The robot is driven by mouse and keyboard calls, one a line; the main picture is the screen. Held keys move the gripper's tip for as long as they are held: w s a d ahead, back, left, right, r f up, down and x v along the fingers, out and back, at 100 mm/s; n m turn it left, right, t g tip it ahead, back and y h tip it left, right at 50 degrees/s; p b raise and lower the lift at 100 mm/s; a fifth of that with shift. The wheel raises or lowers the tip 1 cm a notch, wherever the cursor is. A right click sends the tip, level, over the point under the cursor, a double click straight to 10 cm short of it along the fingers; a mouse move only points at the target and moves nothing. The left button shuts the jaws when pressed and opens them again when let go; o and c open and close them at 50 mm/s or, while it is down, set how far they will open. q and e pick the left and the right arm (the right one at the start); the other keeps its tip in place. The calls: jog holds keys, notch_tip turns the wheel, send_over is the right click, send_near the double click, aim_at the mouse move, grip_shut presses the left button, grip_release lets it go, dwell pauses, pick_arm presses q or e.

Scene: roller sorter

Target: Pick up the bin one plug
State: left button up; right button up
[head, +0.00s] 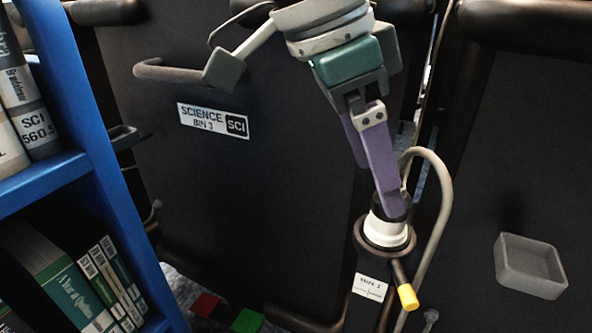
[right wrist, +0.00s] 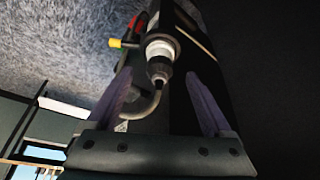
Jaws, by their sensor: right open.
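The bin one plug (head: 388,229) has a white collar and a dark top. It sits upright in a dark round holder above a label reading "BIN 1" (head: 370,287). My right gripper (head: 391,203) has purple fingers and comes down from above, with its tips at the plug's dark top. In the right wrist view the open fingers (right wrist: 158,76) stand on either side of the plug (right wrist: 160,50), which lies ahead between them. Whether the fingers touch it cannot be told. My left gripper is not in view.
A grey cable (head: 440,200) loops beside the plug. A yellow-tipped lever (head: 407,297) sticks out below. A dark bin with a Science label (head: 213,120) stands left, beside a blue bookshelf (head: 110,170). A small grey tray (head: 530,266) is at right.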

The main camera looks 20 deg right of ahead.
jog(key=b+x, duration=0.1)
jog(key=x, duration=0.2)
jog(key=b+x, duration=0.1)
jog(key=x, duration=0.2)
jog(key=shift+s+d+r, duration=0.15)
jog(key=shift+d+r, duration=0.05)
jog(key=shift+d, duration=0.15)
jog(key=shift+r, duration=0.1)
jog(key=shift+c, duration=1.1)
grip_shut()
